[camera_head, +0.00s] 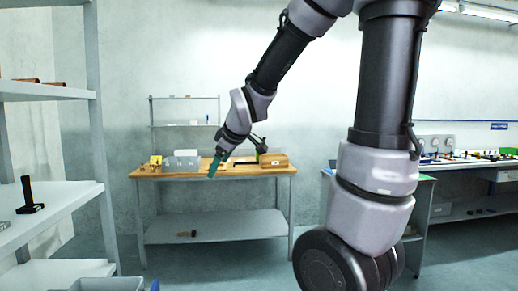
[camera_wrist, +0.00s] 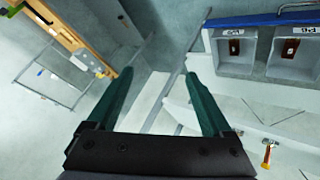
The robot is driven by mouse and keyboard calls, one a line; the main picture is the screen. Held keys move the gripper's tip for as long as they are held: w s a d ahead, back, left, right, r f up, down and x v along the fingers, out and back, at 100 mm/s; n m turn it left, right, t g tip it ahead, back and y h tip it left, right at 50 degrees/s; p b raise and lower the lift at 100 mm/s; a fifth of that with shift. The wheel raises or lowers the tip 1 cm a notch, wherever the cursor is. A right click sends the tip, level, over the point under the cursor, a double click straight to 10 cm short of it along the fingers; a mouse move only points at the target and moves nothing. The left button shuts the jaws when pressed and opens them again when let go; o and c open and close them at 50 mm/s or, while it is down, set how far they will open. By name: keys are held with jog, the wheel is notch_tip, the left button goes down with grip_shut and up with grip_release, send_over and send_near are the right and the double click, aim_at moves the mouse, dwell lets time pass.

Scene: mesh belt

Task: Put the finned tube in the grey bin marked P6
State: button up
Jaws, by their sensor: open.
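My gripper (camera_wrist: 160,76) is open, its two green fingers spread with nothing between them in the wrist view. In the head view my gripper (camera_head: 214,165) hangs tilted down in front of the wooden table. Two grey bins stand at the top right of the wrist view, a left bin (camera_wrist: 224,66) and a right bin (camera_wrist: 286,72). Each has a small white label and a brown thing inside. I cannot make out the finned tube for certain in either view.
The wooden table (camera_head: 150,173) at the back holds a grey box (camera_head: 181,160) and a brown case (camera_head: 274,160).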

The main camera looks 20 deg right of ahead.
jog(key=s+d+r+m, duration=0.2)
jog(key=s+r+m, duration=0.1)
jog(key=s+m, duration=0.4)
jog(key=s+d+r+m+g, duration=0.1)
jog(key=s+r+m, duration=0.3)
jog(key=s, duration=0.7)
jog(key=d+m, duration=0.1)
jog(key=m, duration=0.1)
jog(key=shift+d+m, duration=0.25)
jog(key=shift+m, duration=0.15)
jog(key=shift+s, duration=0.1)
jog(key=shift+o, duration=1.3)
